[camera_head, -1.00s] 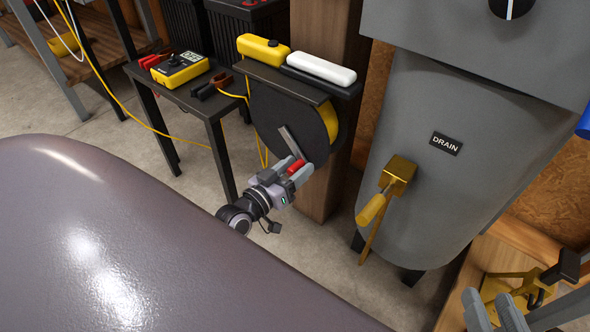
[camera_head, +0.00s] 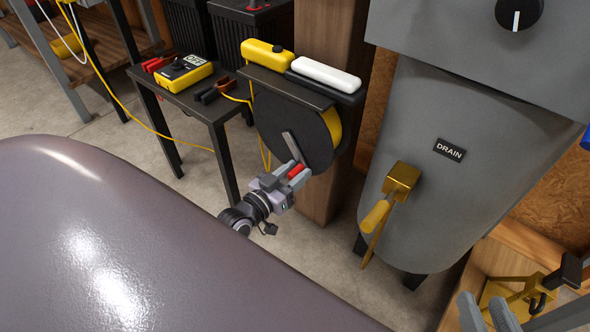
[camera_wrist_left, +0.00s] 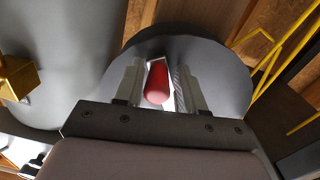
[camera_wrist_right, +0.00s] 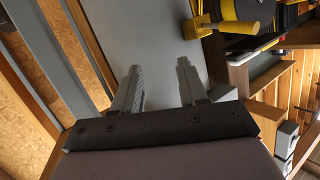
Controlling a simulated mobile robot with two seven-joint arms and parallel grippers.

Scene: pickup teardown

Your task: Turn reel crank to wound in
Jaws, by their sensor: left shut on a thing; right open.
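The reel (camera_head: 277,122) is a black disc with a yellow cord on its rim, mounted below a shelf on a wooden post. Its grey crank arm (camera_head: 292,147) points down and slightly right, and ends in a red crank handle (camera_head: 296,171). My left gripper (camera_head: 293,173) is shut on the red handle. In the left wrist view the handle (camera_wrist_left: 157,83) sits between the two fingers, with the disc (camera_wrist_left: 205,62) behind it. My right gripper (camera_wrist_right: 160,85) is open and empty. It shows at the lower right of the head view (camera_head: 487,312).
A tank marked DRAIN (camera_head: 450,190) with a brass valve (camera_head: 402,180) stands right of the reel. A small black table (camera_head: 205,103) holds a yellow meter (camera_head: 185,73). A large glossy mauve surface (camera_head: 130,240) fills the lower left. A brass fitting (camera_head: 497,290) is near my right gripper.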

